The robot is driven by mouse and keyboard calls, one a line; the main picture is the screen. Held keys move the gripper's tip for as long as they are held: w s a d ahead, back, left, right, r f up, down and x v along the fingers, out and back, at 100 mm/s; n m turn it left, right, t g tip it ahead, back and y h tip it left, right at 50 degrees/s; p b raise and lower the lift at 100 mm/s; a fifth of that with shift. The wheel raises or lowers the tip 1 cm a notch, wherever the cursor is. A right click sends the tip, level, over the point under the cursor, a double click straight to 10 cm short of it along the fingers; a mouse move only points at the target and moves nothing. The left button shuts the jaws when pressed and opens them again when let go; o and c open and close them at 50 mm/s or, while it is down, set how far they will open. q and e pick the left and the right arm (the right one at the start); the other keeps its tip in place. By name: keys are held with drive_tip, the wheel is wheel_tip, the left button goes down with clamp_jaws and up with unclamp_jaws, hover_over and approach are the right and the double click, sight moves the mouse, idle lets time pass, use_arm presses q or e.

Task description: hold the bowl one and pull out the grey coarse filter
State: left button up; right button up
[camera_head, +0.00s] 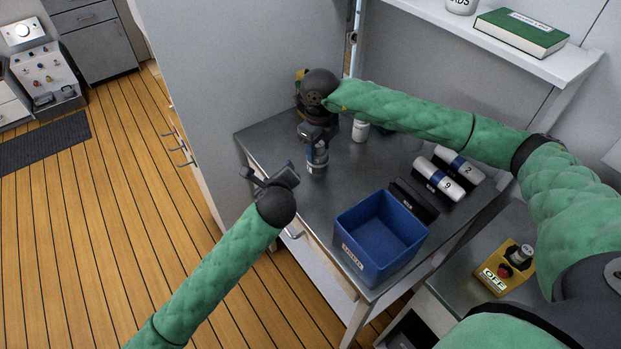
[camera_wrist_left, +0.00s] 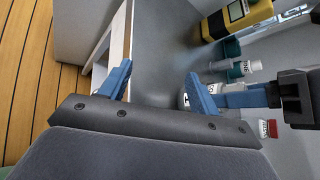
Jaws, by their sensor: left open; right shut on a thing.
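My right gripper (camera_head: 313,131) is at the back of the steel bench, shut on the top of a short upright cylinder with a blue band and white label, apparently bowl one (camera_head: 317,160). In the left wrist view the right gripper (camera_wrist_left: 245,97) comes in from the right, and a white part with a dark mark, likely the bowl (camera_wrist_left: 184,98), shows partly behind my left finger. My left gripper (camera_head: 270,177) is open and empty, left of the bowl near the bench's left edge; its spread blue fingers (camera_wrist_left: 158,80) show in the wrist view. I cannot make out the grey coarse filter.
A blue bin (camera_head: 348,225) stands at the bench's front. Behind it are a black block (camera_head: 412,200) and white cylinders marked 9 (camera_head: 438,180) and 2 (camera_head: 458,166). A white bottle (camera_head: 361,130) stands right of the bowl. A tall grey panel (camera_head: 240,70) borders the left.

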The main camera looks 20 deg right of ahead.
sight(317, 161)
use_arm(q)
drive_tip(key=s+d+r+m+h, duration=0.3)
drive_tip(key=s+d+r+m, duration=0.2)
drive_tip(key=s+d+m, duration=0.4)
drive_tip(key=shift+m, duration=0.6)
drive_tip(key=x, duration=0.4)
drive_tip(key=a+x, duration=0.1)
drive_tip(key=x, duration=0.3)
drive_tip(key=w+x, duration=0.1)
drive_tip(key=x, duration=0.3)
drive_tip(key=shift+w+a+r, duration=0.15)
drive_tip(key=shift+a+r, duration=0.1)
drive_tip(key=shift+a, duration=0.1)
drive_tip(key=c, duration=0.7)
drive_tip(key=shift+o, duration=0.2)
